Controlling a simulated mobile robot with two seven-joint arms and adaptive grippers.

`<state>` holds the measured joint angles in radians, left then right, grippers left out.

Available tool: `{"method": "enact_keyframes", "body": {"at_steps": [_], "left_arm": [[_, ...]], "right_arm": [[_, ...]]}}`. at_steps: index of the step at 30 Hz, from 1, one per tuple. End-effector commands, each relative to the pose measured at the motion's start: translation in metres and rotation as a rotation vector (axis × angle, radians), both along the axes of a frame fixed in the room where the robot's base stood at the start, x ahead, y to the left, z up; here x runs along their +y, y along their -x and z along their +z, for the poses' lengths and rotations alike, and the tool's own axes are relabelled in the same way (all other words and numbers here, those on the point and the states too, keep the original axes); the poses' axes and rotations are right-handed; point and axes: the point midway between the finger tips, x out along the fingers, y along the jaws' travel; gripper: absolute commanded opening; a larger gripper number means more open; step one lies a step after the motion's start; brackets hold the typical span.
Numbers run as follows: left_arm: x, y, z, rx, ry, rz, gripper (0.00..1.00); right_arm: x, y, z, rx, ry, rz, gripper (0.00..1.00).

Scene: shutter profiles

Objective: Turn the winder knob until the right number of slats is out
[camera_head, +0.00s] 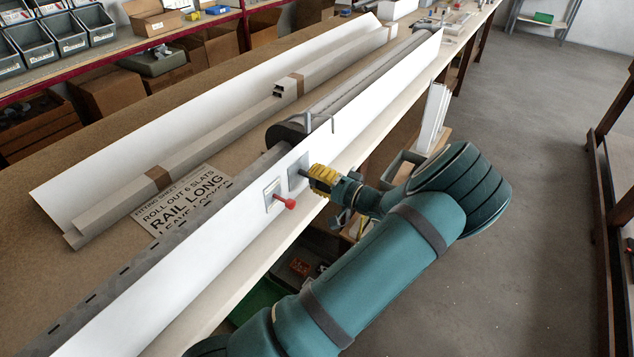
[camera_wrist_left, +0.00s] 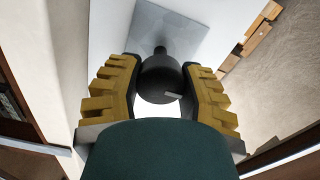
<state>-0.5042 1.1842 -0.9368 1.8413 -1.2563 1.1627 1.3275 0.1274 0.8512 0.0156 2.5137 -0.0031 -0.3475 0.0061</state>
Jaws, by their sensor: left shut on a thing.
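The winder knob (camera_wrist_left: 161,79) is a dark, rounded knob on a short shaft. It comes out of a square grey plate (camera_wrist_left: 160,32) on a white panel. My left gripper (camera_head: 309,178) is shut on the knob; its yellow ribbed fingers sit on both sides of it in the left wrist view (camera_wrist_left: 161,85). A dark roller (camera_head: 350,90) lies behind the panel. Grey slotted slat material (camera_head: 110,268) extends toward the lower left. My right gripper is not in view.
A sign (camera_head: 180,203) on the bench partly reads "ROLL OUT 6 SLATS" and "RAIL LONG". Long pale profiles (camera_head: 215,130) lie behind. The long white panel (camera_head: 205,255) stands along the bench front. The floor (camera_head: 540,130) at right is open.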

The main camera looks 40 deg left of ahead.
Motion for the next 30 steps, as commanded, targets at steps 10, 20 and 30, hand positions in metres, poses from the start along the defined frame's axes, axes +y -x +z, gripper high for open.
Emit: {"method": "enact_keyframes", "body": {"at_steps": [10,20,30], "left_arm": [[-0.0001,-0.0012,0.0014,-0.04,-0.006,-0.003,0.03],[0.0001,-0.0015,0.0017,-0.039,-0.006,-0.003,0.66],[-0.0007,-0.0007,0.0007,-0.036,-0.005,-0.001,0.75]], "right_arm": [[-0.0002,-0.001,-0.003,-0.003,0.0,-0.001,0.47],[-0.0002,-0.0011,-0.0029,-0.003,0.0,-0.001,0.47],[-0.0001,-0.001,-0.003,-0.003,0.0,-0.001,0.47]]}}
